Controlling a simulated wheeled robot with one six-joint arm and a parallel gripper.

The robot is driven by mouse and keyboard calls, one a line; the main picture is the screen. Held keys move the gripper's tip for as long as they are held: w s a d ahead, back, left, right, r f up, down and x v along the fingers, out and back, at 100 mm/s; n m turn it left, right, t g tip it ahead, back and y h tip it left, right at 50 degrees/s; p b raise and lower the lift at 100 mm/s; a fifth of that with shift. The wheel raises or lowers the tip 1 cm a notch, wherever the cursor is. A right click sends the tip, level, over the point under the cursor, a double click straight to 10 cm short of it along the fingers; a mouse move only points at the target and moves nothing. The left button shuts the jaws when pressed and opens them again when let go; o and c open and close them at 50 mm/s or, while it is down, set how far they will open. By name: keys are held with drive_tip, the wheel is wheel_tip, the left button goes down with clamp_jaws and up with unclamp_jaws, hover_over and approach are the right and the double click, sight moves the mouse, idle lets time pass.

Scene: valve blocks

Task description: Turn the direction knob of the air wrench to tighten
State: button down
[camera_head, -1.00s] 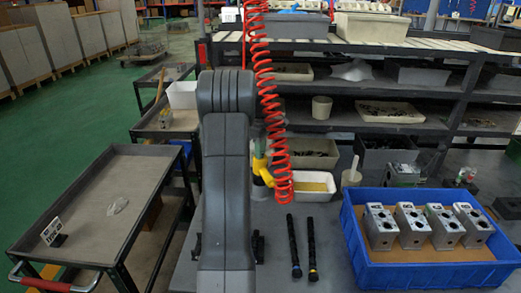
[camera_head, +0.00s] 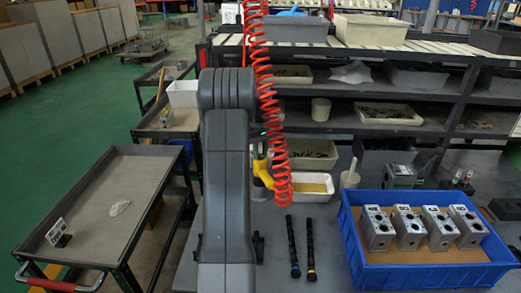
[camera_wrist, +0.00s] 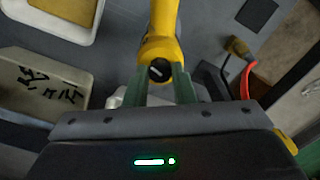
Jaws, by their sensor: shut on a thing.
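The yellow air wrench (camera_wrist: 163,25) runs up from between my gripper's fingers in the wrist view. Its round black direction knob (camera_wrist: 158,70) with a pale mark faces the camera, between the fingertips. The mark slants. My gripper (camera_wrist: 160,72) has its two green fingers shut on the wrench's yellow body, one on either side of the knob. In the head view the wrench (camera_head: 263,173) shows partly beside my arm, behind the red coiled hose (camera_head: 272,110). My gripper is mostly hidden there by my arm.
A blue crate (camera_head: 430,276) with several metal valve blocks stands at the right. Two black rods (camera_head: 293,245) lie on the grey table. A white bin (camera_head: 310,192) and a loaded shelf stand behind. A dark cart (camera_head: 100,195) is at the left.

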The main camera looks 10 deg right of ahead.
sight(261, 155)
drive_tip(key=m+p, duration=0.1)
drive_tip(key=m, duration=0.4)
drive_tip(key=shift+r+m, duration=0.1)
drive_tip(key=shift+m, duration=0.2)
drive_tip(key=m, duration=0.4)
drive_tip(key=shift+m, duration=0.3)
drive_tip(key=shift+w, duration=0.1)
drive_tip(key=c, duration=1.2)
unclamp_jaws()
wheel_tip(261, 155, up, 14)
drive_tip(key=shift+b, duration=0.45)
drive_tip(key=shift+f, duration=0.25)
